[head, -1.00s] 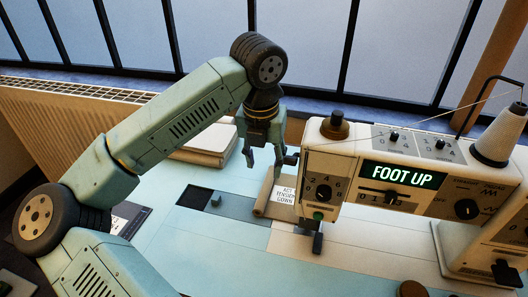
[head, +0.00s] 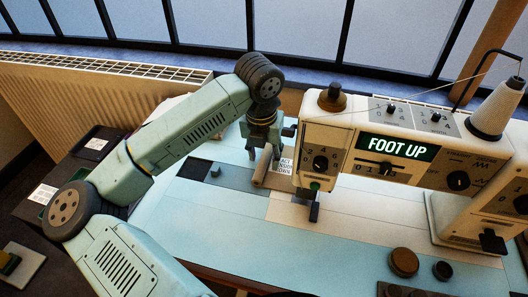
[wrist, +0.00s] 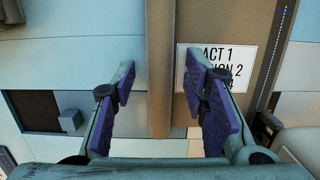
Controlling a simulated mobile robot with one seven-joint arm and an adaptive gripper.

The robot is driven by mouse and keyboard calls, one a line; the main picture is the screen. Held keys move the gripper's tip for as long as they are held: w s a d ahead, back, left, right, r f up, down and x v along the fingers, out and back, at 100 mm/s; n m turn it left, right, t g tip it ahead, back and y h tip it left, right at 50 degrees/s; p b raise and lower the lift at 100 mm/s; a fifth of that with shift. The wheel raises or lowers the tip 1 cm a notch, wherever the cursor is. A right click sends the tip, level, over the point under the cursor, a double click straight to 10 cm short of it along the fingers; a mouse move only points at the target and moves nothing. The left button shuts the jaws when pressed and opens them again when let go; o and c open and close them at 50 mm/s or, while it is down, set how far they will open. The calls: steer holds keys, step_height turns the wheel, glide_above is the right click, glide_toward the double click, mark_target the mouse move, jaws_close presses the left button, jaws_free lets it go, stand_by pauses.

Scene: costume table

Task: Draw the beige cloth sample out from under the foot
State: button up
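The beige cloth sample (head: 261,178) lies at the left end of the sewing machine (head: 330,160), with a raised, rolled-looking left edge and a white printed label (head: 285,163). The dark foot (head: 314,210) is under the machine head, to the right of the cloth; I cannot tell where the cloth ends beneath it. My gripper (head: 263,152) is over the cloth, pointing down. In the wrist view my gripper (wrist: 160,85) is open, its purple pads on either side of the cloth's raised edge (wrist: 160,60), with nothing held. The label (wrist: 214,67) is partly hidden by the right finger.
The machine's display (head: 397,147) reads FOOT UP. A small grey block (head: 215,171) sits by a dark recess left of the cloth. Round brown knobs (head: 404,262) stand at the front right.

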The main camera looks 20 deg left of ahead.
jaws_close()
steer(key=shift+a, duration=0.15)
stand_by(0.4)
